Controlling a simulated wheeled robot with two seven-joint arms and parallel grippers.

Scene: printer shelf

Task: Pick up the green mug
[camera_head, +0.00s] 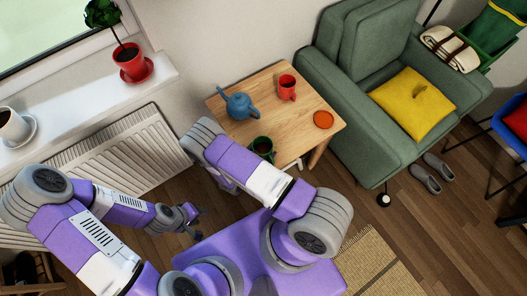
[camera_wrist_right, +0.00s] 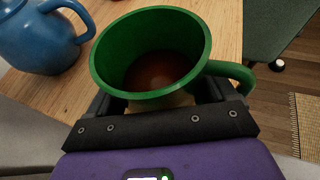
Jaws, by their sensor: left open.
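The green mug (camera_head: 262,147) stands upright near the front edge of the wooden table, partly hidden by my right arm in the head view. In the right wrist view the mug (camera_wrist_right: 150,55) fills the upper middle, with brown liquid inside and its handle to the right. My right gripper (camera_wrist_right: 163,99) has its dark fingers spread on either side of the mug. The mug hides their contact points, so I cannot tell whether they press on it. My left gripper (camera_head: 197,220) is open and empty, low in front of the radiator, away from the mug.
The wooden table (camera_head: 222,106) also holds a blue teapot (camera_head: 240,106), a red mug (camera_head: 287,88) and an orange-red disc (camera_head: 323,119). The teapot (camera_wrist_right: 40,38) is close left of the green mug. A green armchair (camera_head: 335,100) stands right of the table, a radiator (camera_head: 120,155) to the left.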

